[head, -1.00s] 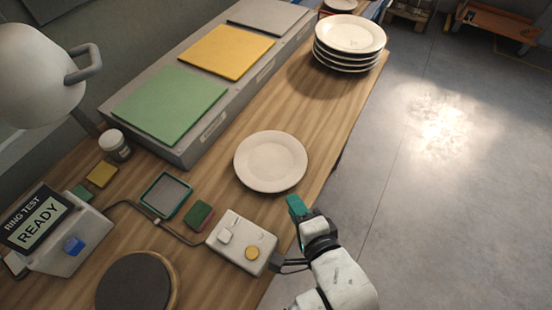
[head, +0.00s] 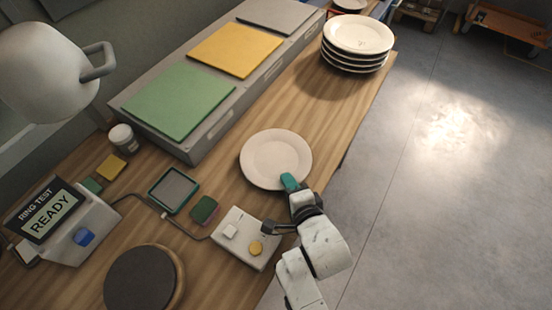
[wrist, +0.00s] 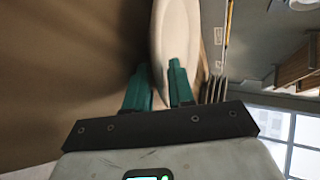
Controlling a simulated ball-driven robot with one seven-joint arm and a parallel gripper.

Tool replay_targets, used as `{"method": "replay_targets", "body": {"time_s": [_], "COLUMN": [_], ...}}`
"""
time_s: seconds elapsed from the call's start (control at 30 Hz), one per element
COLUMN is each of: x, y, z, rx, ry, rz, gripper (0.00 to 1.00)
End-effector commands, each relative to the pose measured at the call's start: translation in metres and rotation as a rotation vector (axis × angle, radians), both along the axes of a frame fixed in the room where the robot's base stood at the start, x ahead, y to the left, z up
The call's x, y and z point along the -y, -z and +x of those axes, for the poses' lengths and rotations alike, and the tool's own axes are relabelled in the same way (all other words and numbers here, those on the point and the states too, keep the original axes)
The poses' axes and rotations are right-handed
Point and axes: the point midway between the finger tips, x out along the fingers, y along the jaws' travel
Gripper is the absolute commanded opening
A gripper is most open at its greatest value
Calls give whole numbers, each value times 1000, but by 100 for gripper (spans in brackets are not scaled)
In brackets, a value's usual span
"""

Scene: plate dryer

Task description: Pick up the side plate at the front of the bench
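The side plate (head: 272,157), round and cream-white, lies on the wooden bench close to its right edge. My gripper (head: 290,182) has its teal fingers at the plate's near rim in the head view. In the wrist view the plate (wrist: 172,38) shows nearly edge-on, and its rim runs into the gap between the two teal fingers of my gripper (wrist: 160,88). The fingers stand apart, one on each side of the rim. I cannot tell whether either finger touches it.
A stack of several plates (head: 357,47) stands at the far end of the bench (head: 225,190). A grey unit with green (head: 180,98), yellow and grey pads lies along the left. A control box (head: 240,236) sits just left of my arm.

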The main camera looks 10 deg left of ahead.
Motion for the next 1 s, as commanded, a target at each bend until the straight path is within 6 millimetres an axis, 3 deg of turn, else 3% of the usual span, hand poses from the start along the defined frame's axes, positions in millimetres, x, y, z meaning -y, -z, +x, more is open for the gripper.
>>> {"method": "replay_targets", "body": {"time_s": [0.3, 1.0], "x": [0, 0], "y": [0, -7], "z": [0, 0], "rx": [0, 2], "ry": [0, 1], "rz": [0, 2], "gripper": [0, 0]}}
